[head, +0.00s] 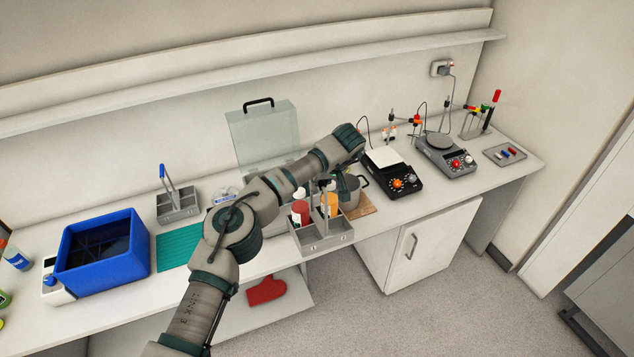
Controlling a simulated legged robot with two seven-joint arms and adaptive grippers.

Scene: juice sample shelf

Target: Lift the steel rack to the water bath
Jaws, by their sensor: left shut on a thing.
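The steel rack (321,243) holds a red-filled bottle (300,212) and an orange-filled bottle (330,206). It is in front of the pot, over or close to the bench's front edge; I cannot tell its exact height. My left gripper (326,186) is above the rack, partly hidden by my arm, and is shut on the rack's handle, which is mostly hidden. The water bath (101,249) is a blue open tub with a dark inside, at the left of the bench, well left of the rack. My right gripper is not in view.
A second grey rack (178,206) with a blue handle stands right of the bath, behind a teal mat (178,249). A clear panel (262,135) stands at the back. A pot (348,191), black scale (394,181) and hotplate (447,152) are to the right.

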